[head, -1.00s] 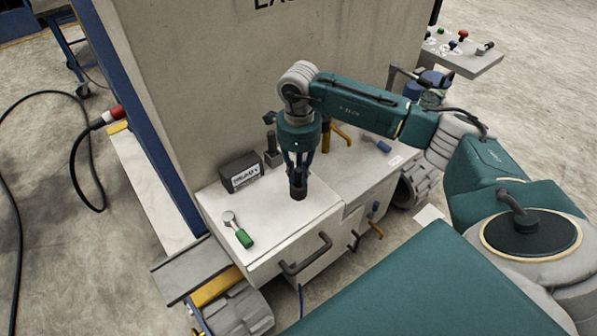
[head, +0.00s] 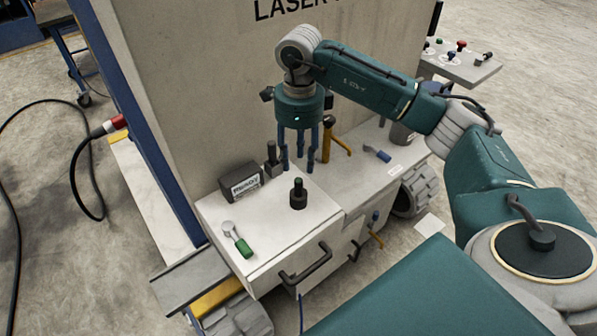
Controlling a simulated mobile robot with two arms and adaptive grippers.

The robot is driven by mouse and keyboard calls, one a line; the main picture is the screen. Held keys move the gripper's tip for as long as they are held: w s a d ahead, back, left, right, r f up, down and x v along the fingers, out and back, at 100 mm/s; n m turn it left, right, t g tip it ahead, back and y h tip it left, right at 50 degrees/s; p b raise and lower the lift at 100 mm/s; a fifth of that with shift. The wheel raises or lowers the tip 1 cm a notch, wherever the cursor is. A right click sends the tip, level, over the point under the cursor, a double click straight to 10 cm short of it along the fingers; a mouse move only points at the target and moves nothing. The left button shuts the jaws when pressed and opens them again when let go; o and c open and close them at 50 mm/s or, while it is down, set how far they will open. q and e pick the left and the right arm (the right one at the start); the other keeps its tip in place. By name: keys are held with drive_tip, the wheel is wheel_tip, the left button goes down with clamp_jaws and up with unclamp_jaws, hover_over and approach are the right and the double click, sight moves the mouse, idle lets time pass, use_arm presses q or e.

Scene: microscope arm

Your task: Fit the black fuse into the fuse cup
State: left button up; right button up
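A black piece with a wide round lower part and a narrower knob on top, which I take for the black fuse (head: 298,194), stands upright on the white cart top. I cannot tell whether its wide lower part is the fuse cup or part of the fuse itself. My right gripper (head: 299,164) hangs above and just behind it, pointing down. Its blue fingers are spread, empty and apart from the black piece. My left gripper is not in view.
A dark box labelled READY (head: 240,182) and a dark block with a post (head: 271,160) stand behind left. A green-handled tool (head: 238,240) lies front left. A yellow-handled piece (head: 327,140) and a blue-handled tool (head: 378,154) are right of the gripper. A large panel rises behind.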

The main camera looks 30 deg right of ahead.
drive_tip(key=shift+r, duration=1.35)
